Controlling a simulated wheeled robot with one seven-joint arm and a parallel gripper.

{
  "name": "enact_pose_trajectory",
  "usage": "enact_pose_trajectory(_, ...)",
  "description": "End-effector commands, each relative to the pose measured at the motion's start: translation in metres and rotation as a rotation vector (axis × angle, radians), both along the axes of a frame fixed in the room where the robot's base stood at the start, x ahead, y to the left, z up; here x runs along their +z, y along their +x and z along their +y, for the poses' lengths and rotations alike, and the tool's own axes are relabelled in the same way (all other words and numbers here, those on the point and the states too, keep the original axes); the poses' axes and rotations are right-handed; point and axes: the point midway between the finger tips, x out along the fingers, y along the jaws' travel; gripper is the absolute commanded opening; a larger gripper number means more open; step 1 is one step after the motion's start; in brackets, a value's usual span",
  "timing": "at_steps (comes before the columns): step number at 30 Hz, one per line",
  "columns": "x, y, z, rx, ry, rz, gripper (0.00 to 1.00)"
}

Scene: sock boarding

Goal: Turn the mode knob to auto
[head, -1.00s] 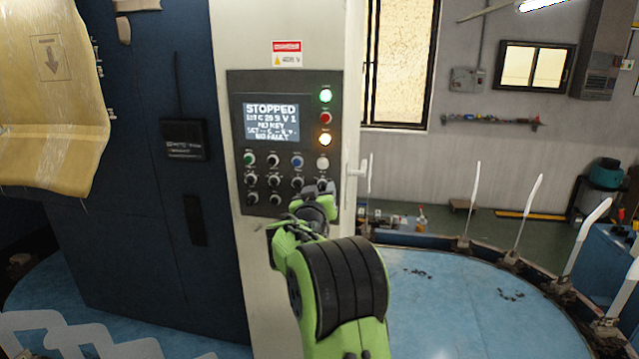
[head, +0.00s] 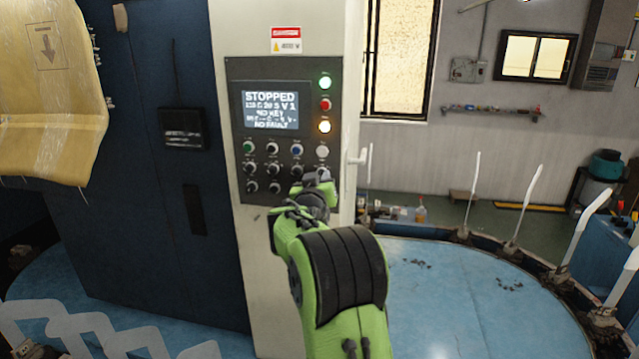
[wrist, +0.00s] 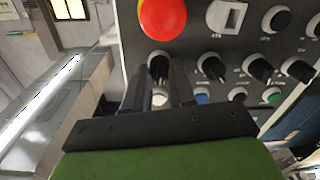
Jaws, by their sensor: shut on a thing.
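The control panel (head: 236,110) on the pale cabinet column carries rows of buttons and dark knobs. My gripper (head: 318,178) is at the right end of the panel, just below the white button (head: 322,152). In the wrist view my gripper (wrist: 161,76) has its two dark fingers shut on the end knob (wrist: 158,62) of a row, between the white button (wrist: 160,98) and the large red button (wrist: 162,15). The knob labels are too small to read, so I cannot tell its setting. In the head view my gripper hides this knob.
Neighbouring knobs (wrist: 211,67) sit close beside the fingers. The screen (head: 270,110) reads STOPPED, with NO KEY and NO FAULT. A blue round platform (head: 450,290) lies at right.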

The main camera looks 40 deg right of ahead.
Motion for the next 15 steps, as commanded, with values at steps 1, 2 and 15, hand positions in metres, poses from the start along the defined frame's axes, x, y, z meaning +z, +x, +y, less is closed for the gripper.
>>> enact_pose_trajectory(1,-0.0034,-0.0001,0.0005,0.001,0.007,-0.024,0.00)
enact_pose_trajectory(2,-0.0039,-0.0001,0.0004,0.000,0.016,-0.036,0.00)
enact_pose_trajectory(15,-0.0064,-0.0001,0.0008,0.002,0.229,-0.317,0.00)
